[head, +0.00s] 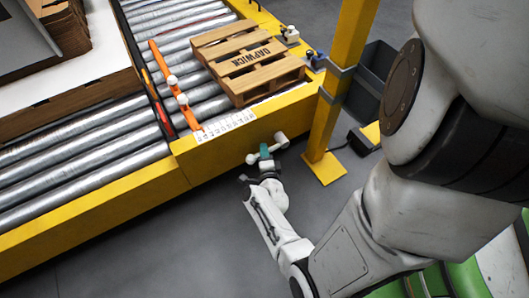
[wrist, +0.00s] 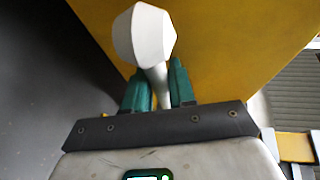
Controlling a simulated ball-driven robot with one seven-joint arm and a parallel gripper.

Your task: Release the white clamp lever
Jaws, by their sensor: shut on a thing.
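The white clamp lever (head: 281,139) is on the front face of the yellow conveyor frame, below the white scale strip. Its arm slants down left to a small round white knob. My gripper (head: 266,152) reaches it from below, its teal fingers around the arm of the lever. In the wrist view, my gripper (wrist: 158,90) is shut on the shaft of the white lever (wrist: 145,35), and the wide faceted white end stands beyond the fingertips. The fingers hide part of the shaft.
A wooden pallet (head: 250,58) marked DAPWICK lies on the rollers beside an orange bar (head: 175,85) with white knobs. A yellow post (head: 335,95) stands right of the lever, with a dark bin (head: 372,80) behind it. Grey floor is open at lower left.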

